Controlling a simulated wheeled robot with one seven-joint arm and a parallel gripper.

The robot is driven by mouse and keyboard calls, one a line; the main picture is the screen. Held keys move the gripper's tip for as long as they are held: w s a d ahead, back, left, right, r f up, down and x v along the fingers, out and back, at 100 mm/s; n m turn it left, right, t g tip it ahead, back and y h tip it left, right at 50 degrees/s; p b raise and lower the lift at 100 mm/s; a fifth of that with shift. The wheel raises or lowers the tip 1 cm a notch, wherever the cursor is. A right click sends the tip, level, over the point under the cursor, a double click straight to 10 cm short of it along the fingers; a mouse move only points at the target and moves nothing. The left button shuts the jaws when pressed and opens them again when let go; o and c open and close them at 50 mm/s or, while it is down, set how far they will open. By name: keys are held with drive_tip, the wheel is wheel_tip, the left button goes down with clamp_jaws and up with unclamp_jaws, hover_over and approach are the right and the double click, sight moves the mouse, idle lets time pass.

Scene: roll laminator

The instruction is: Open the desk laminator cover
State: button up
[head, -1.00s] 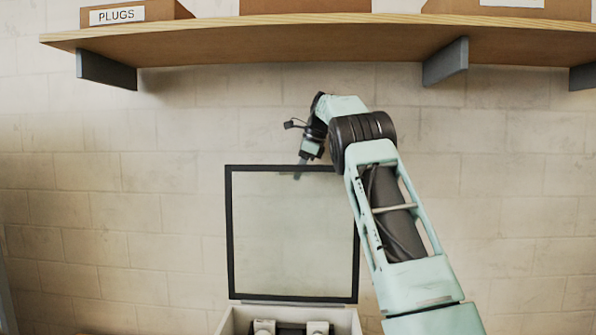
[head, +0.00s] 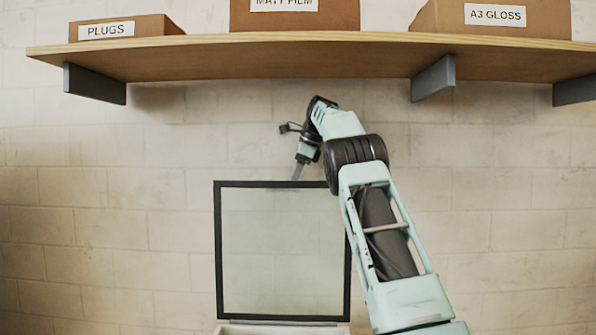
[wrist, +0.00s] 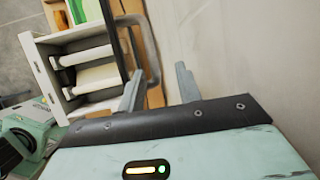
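The laminator cover (head: 218,250) is a clear panel in a dark frame, standing about upright at the back of the pale laminator body (head: 270,329). In the wrist view the cover (wrist: 122,55) shows nearly edge-on, with a grey loop handle (wrist: 152,50) on it. The body (wrist: 45,75) lies open at left, with pale rollers inside. My gripper (head: 297,172) is at the cover's top edge in the head view. Its two fingers (wrist: 159,88) are spread apart, and the handle shows between them. I cannot tell whether a finger touches the cover or handle.
A wooden shelf (head: 300,62) on grey brackets runs above my arm. It carries boxes labelled PLUGS (head: 125,28), MATT FILM (head: 295,15) and A3 GLOSS (head: 490,18). A pale block wall (head: 500,200) stands close behind the cover.

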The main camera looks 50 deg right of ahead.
drive_tip(key=shift+v, duration=1.5)
drive_tip(key=shift+s, duration=0.1)
